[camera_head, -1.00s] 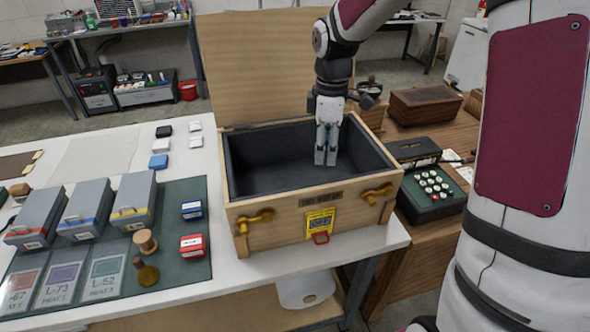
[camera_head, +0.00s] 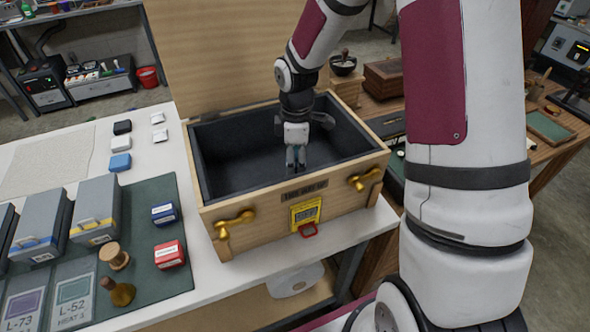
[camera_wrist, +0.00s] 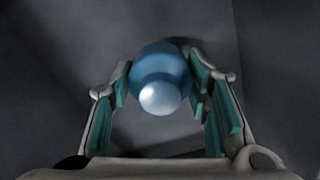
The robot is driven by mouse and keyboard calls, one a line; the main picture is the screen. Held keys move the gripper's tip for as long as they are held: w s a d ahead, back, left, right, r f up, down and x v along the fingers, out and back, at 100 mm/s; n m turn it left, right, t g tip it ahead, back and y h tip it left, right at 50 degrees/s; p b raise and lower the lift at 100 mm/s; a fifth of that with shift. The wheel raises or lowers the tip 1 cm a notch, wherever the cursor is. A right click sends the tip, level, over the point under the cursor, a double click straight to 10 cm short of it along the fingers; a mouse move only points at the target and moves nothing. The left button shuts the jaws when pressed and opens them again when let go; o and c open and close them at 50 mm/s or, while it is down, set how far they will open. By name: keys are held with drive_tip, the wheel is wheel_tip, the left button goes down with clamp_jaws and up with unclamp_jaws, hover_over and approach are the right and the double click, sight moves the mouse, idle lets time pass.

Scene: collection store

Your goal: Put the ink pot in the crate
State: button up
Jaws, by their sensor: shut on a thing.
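The crate (camera_head: 235,198) is a wooden box with a dark lining, brass latches and a raised lid, standing on the white table. My gripper (camera_head: 295,165) reaches down inside it, toward the right part of its interior. In the wrist view my gripper (camera_wrist: 165,100) is shut on the ink pot (camera_wrist: 160,75), a round blue body with a pale, shiny knob facing the camera. The dark lining shows around it. In the head view the ink pot is hidden by the fingers and wrist; whether it touches the crate floor cannot be told.
Left of the crate lie a green mat (camera_head: 150,225) with grey boxes (camera_head: 95,210), a blue box (camera_head: 164,214), a red box (camera_head: 169,254) and wooden stamps (camera_head: 114,257). Small ink pads (camera_head: 121,162) lie behind. A wooden desk (camera_head: 550,140) stands at right.

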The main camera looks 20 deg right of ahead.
sight(296, 171)
drive_tip(key=shift+f, duration=1.85)
drive_tip(key=shift+f, duration=0.1)
drive_tip(key=o, duration=1.3)
drive_tip(key=shift+c, duration=0.2)
